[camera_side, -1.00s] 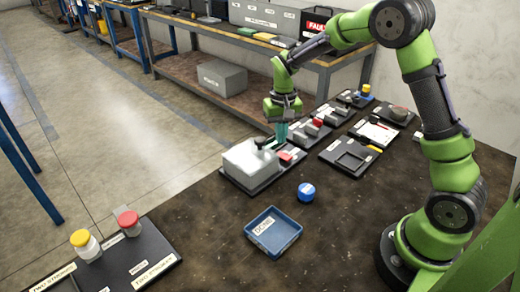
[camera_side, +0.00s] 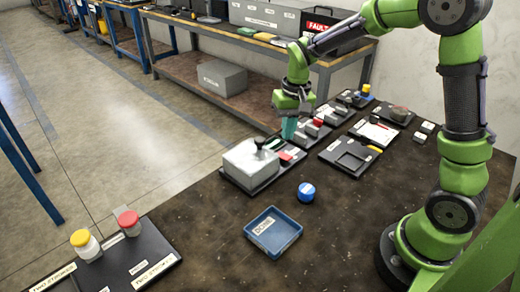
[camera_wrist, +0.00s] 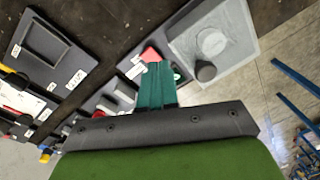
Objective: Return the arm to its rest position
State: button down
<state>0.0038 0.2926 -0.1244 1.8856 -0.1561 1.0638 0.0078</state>
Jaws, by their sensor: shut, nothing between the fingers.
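My green arm reaches over the dark table from the right in the side view. My gripper (camera_side: 289,129) has teal fingers pointing down, shut and empty, above the row of black trays just behind the grey-white box (camera_side: 251,163). In the wrist view the teal fingers (camera_wrist: 156,84) are together with nothing between them. The box (camera_wrist: 224,30) lies beyond them to the upper right, with a round feature and a dark knob on it. A red block (camera_wrist: 150,55) shows close to the fingertips. Whether the fingers touch anything below is hard to tell.
Black trays (camera_side: 350,157) line the back. Open table lies at centre right.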

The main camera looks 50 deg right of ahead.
jog(key=s+a+r+t, duration=0.3)
jog(key=s+r, duration=0.3)
jog(key=s, duration=0.2)
jog(key=s+a+r+n+t+y, duration=0.1)
jog(key=s+a+r+t, duration=0.2)
jog(key=s+r, duration=0.3)
jog(key=shift+s+a+r+n, duration=0.2)
jog(key=shift+s+n, duration=0.1)
jog(key=shift+s, duration=0.75)
